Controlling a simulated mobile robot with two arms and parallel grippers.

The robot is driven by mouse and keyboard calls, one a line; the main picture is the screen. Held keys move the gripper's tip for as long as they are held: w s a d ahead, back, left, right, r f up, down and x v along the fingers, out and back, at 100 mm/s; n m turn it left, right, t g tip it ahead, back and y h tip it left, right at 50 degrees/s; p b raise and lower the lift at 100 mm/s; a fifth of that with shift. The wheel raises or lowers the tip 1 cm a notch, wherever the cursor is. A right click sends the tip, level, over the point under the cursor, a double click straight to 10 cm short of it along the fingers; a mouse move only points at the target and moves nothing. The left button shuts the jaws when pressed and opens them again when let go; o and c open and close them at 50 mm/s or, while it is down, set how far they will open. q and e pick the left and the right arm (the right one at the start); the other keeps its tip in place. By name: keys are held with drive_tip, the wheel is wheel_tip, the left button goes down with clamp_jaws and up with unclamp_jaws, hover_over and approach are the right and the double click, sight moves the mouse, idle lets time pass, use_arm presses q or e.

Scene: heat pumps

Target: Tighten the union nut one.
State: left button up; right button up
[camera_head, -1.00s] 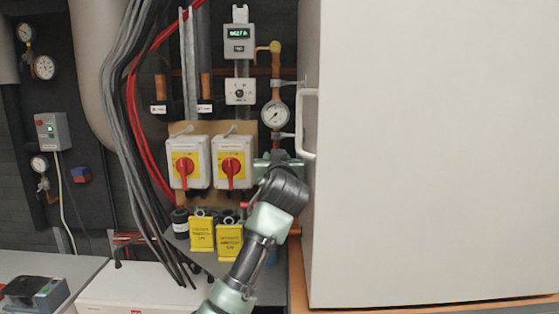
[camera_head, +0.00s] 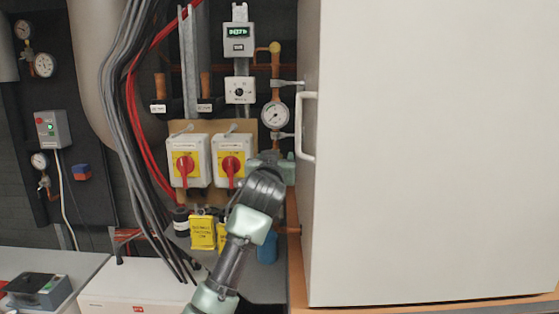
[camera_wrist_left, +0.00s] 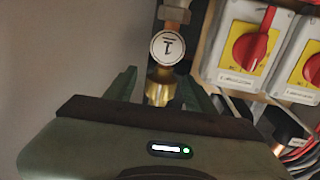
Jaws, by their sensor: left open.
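Union nut one (camera_wrist_left: 160,87) is a brass nut on a vertical copper pipe, just below a round white tag marked 1 (camera_wrist_left: 167,47) in the left wrist view. The tag appears upside down there. My left gripper (camera_wrist_left: 158,78) is open, with one finger on each side of the nut. I cannot tell whether the fingers touch it. In the head view my left gripper (camera_head: 278,164) is at the pipe under the pressure gauge (camera_head: 275,115), and the nut is hidden behind it. My right gripper is not in view.
Two red-and-yellow rotary switches (camera_head: 186,162) are close to the left of my gripper. A large white cabinet (camera_head: 430,150) with a handle (camera_head: 306,125) stands close on the right. Yellow tags (camera_head: 203,232) and a blue object (camera_head: 267,248) are near my forearm. Cables hang further left.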

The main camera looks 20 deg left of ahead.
use_arm(q)
drive_tip(key=shift+y, duration=0.3)
drive_tip(key=shift+d, duration=0.15)
drive_tip(key=shift+s, duration=0.3)
drive_tip(key=v, duration=2.1)
drive_tip(key=shift+s+r+p, duration=0.2)
drive_tip(key=shift+s+p, duration=0.05)
drive_tip(key=shift+p, duration=0.15)
